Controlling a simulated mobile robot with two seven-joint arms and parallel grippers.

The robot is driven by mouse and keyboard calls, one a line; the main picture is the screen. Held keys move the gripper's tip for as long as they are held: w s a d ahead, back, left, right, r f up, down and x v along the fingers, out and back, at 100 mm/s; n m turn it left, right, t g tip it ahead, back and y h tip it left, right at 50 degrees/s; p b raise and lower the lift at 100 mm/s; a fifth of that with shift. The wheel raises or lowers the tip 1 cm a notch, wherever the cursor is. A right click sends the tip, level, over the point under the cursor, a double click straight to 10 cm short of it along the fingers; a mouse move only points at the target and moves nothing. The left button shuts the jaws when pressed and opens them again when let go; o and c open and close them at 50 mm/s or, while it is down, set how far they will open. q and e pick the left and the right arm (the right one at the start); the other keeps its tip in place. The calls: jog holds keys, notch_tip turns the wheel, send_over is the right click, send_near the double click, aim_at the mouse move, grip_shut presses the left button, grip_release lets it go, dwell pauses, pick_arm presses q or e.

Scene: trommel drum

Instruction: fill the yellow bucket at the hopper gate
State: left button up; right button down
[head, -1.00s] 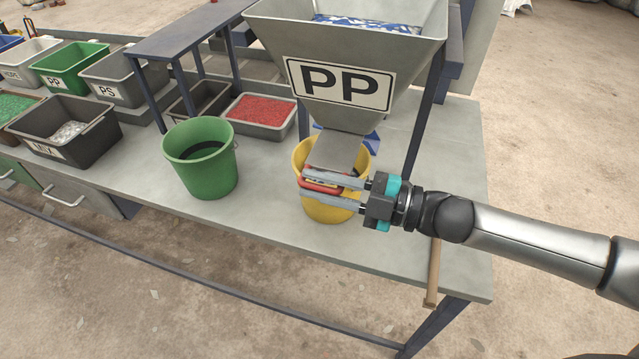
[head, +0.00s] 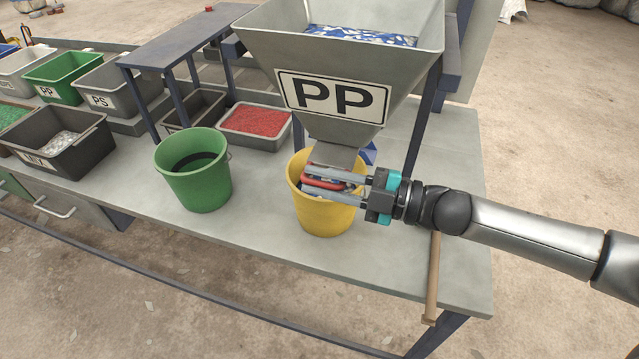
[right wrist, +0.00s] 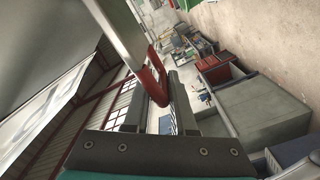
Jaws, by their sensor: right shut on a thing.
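The yellow bucket (head: 325,217) stands upright on the bench under the grey PP hopper (head: 358,60). Blue and white flakes fill part of the hopper. My right gripper (head: 306,177) is shut on the red gate handle (head: 338,185), over the bucket's mouth. The grey gate plate (head: 335,156) slopes down from the hopper outlet to the handle. Bluish-white bits seem to show inside the bucket, but my fingers hide much of its mouth and its fill level is unclear. The red handle (right wrist: 156,82) also shows between my fingers in the right wrist view. My left gripper is out of view.
A green bucket (head: 196,185) stands left of the yellow one. A tray of red pellets (head: 257,121) and several labelled bins lie behind and left. A hopper leg (head: 425,115) stands right of the bucket. A wooden handle (head: 432,285) lies at the bench's front right.

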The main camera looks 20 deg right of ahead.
jog(key=c, duration=0.9)
grip_release()
jog(key=shift+d+f, duration=0.15)
jog(key=shift+f, duration=0.3)
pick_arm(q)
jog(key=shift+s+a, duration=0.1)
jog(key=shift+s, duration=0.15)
pick_arm(e)
jog(key=shift+w, duration=0.1)
jog(key=shift+r, duration=0.25)
jog(key=shift+s+d, duration=0.25)
jog(key=shift+d, duration=0.05)
pick_arm(q)
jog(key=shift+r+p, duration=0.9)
jog(key=shift+p, duration=0.05)
pick_arm(e)
jog(key=v, duration=1.4)
jog(key=shift+s+d, duration=0.15)
jog(key=shift+d, duration=0.05)
jog(key=shift+a+f, duration=0.1)
jog(key=shift+f, duration=0.05)
